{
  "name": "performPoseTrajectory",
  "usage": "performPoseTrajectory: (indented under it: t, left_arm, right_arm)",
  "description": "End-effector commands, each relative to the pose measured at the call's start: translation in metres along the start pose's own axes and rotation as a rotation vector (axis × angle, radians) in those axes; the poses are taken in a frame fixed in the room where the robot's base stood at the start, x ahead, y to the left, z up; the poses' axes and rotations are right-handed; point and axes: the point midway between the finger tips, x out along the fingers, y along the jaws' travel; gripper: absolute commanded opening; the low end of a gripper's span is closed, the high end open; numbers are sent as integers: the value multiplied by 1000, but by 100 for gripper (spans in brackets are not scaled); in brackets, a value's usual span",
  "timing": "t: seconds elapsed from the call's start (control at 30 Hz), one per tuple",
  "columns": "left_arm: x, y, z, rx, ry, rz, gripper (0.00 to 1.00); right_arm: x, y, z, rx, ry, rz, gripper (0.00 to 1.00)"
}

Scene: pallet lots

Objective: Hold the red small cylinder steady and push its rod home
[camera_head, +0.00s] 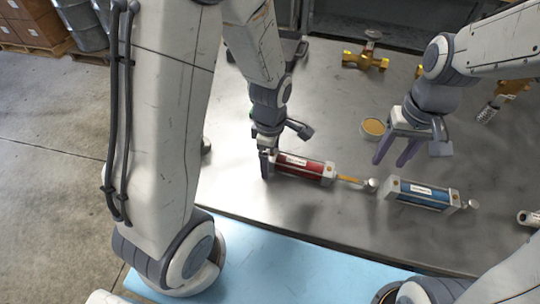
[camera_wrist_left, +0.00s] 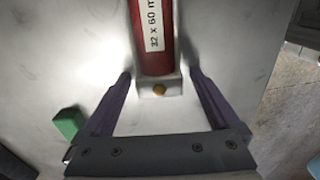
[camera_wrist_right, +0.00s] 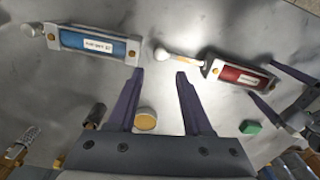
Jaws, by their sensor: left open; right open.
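The red small cylinder (camera_head: 302,167) lies on the metal table, its rod (camera_head: 350,180) sticking out to the right with a round grey knob at the tip. My left gripper (camera_head: 266,165) is at the cylinder's rear end. In the left wrist view its open fingers (camera_wrist_left: 162,92) stand on either side of the end block of the red cylinder (camera_wrist_left: 157,45), with gaps visible. My right gripper (camera_head: 393,150) is open and empty above the table, behind the rod. In the right wrist view the rod (camera_wrist_right: 182,55) and the red cylinder (camera_wrist_right: 240,76) lie beyond its right finger.
A blue cylinder (camera_head: 422,193) lies just right of the rod's knob. A round tan-topped piece (camera_head: 373,127) and a brass valve (camera_head: 365,60) are farther back. A green block (camera_wrist_left: 69,122) lies near the left gripper. The table's front edge is close to the cylinders.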

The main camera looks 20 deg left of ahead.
Motion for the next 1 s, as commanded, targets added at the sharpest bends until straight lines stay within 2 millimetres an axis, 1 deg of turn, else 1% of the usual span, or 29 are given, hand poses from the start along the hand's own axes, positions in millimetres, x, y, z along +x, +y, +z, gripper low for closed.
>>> performPoseTrajectory:
  t: [0.07,0.1,0.17,0.2,0.27,0.3,0.33,0.4,0.43,0.47,0.5,0.53,0.57,0.73,0.83,0.87,0.93,0.97,1.0]
  left_arm:
    - [0,0,0,0,0,0,95]
    - [0,0,0,0,0,0,80]
    - [0,0,0,0,0,0,57]
    - [0,0,0,0,0,0,41]
    - [0,0,0,0,0,0,18]
    - [0,0,0,0,0,0,3]
    - [0,0,0,0,0,0,0]
    - [0,0,0,0,0,0,0]
    - [0,0,0,0,0,0,0]
    - [-1,0,0,0,0,0,0]
    - [-1,0,0,0,0,0,0]
    - [-1,0,0,0,0,0,0]
    - [-1,0,0,0,0,0,0]
    - [-1,0,0,0,0,1,0]
    - [-1,0,0,0,0,1,0]
    - [-1,0,0,0,0,1,0]
    - [-1,0,0,0,0,1,0]
    - [-1,0,0,0,0,1,0]
    - [-1,0,0,0,0,1,0]
  right_arm:
    - [0,0,0,0,0,0,50]
    - [0,0,0,0,0,0,50]
    - [0,0,0,0,0,0,50]
    - [0,0,0,0,0,0,50]
    - [0,0,0,0,0,0,50]
    - [0,0,0,0,0,0,50]
    - [0,0,0,0,0,0,50]
    - [0,0,0,0,0,0,50]
    - [0,0,0,0,0,0,46]
    - [0,0,0,0,0,0,35]
    - [0,0,0,0,0,0,19]
    - [0,0,0,0,0,0,8]
    - [0,0,0,0,0,0,0]
    - [0,0,0,5,0,-1,0]
    - [0,4,2,78,-6,-14,0]
    - [0,6,3,125,-10,-22,0]
    - [0,14,6,281,-22,-49,0]
    - [0,18,8,367,-29,-64,0]
    - [-1,23,10,496,-41,-86,0]
